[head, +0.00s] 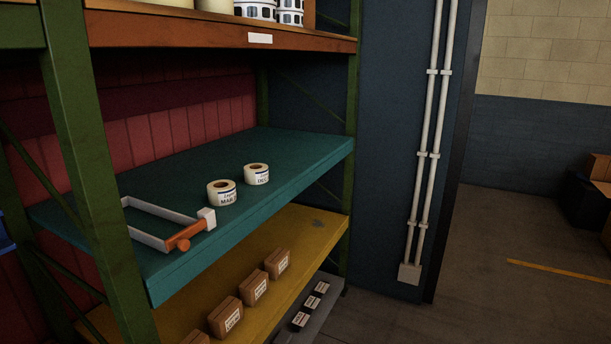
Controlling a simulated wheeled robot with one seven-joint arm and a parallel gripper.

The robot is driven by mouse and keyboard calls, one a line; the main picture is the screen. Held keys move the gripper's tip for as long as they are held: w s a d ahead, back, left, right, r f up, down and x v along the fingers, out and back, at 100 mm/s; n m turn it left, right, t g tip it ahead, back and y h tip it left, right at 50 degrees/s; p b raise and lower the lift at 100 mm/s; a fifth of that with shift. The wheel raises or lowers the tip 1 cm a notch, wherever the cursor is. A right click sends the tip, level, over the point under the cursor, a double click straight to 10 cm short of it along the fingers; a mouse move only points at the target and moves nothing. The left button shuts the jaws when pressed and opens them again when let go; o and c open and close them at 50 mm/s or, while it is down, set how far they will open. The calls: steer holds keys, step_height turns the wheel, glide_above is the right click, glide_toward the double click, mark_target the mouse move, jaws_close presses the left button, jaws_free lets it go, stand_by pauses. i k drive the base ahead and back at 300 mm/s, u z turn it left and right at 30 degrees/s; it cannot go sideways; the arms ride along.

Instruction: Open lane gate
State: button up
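A low lane with pale rails (155,209) lies on the teal shelf (290,160), partly hidden by the green upright at left. The orange piece lies across the front end of the near rail, close to the shelf's front edge. I cannot tell whether the gate is latched. My gripper is not in view.
Two label rolls stand right of the lane, one nearer (222,193) and one farther (256,174). A green upright (85,170) stands in front at left. The yellow shelf (318,235) below holds several brown boxes (254,289). Open floor (480,270) lies at right.

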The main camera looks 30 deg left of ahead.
mark_target(181, 239)
steer(key=i, duration=3.05)
steer(key=u, duration=3.55)
